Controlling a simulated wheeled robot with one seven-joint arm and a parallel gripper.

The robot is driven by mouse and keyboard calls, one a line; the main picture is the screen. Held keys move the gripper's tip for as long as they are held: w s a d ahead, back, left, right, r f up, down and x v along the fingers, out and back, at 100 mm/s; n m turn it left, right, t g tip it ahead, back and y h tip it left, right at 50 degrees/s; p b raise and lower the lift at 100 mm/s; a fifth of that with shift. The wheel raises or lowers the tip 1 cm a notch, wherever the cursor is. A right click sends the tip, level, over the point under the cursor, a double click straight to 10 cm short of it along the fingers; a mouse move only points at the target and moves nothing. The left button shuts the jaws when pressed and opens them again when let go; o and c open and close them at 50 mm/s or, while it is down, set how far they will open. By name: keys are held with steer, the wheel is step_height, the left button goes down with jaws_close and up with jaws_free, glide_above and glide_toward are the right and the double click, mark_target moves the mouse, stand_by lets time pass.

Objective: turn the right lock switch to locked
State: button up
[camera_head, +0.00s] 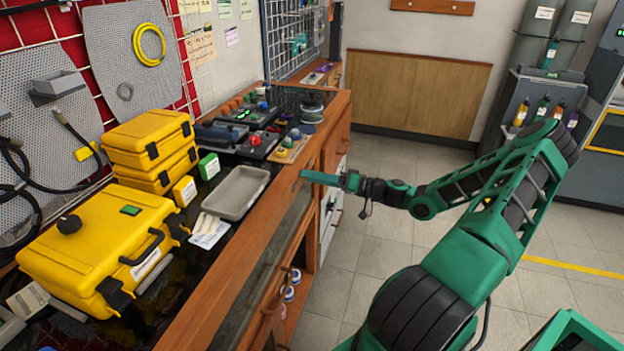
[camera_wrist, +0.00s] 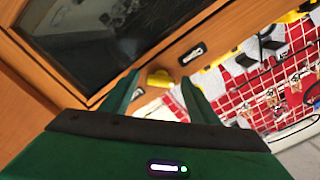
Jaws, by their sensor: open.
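My gripper (camera_head: 312,176) is open at the front edge of the wooden bench (camera_head: 334,112) in the head view. In the wrist view, my gripper's two green fingers (camera_wrist: 160,88) are apart with nothing held between them. A small yellow knob-like piece (camera_wrist: 160,77) shows on the wooden frame between the fingertips. A small black fitting with a pale centre (camera_wrist: 192,53) sits on the same wood, up and right of it. I cannot tell for certain which of these is the right lock switch, or its position. Whether a finger touches the yellow piece is unclear.
A dark glass panel (camera_wrist: 105,38) lies beside the fingers in the wrist view. On the bench stand yellow cases (camera_head: 95,245), a grey tray (camera_head: 236,192) and control boxes with coloured knobs (camera_head: 255,140). Open floor (camera_head: 400,262) lies right of the bench.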

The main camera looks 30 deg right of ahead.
steer(key=shift+c, duration=0.3)
steer(key=c, duration=1)
steer(key=shift+m, duration=0.4)
steer(key=shift+f+m, duration=0.1)
steer(key=shift+m, duration=8.5)
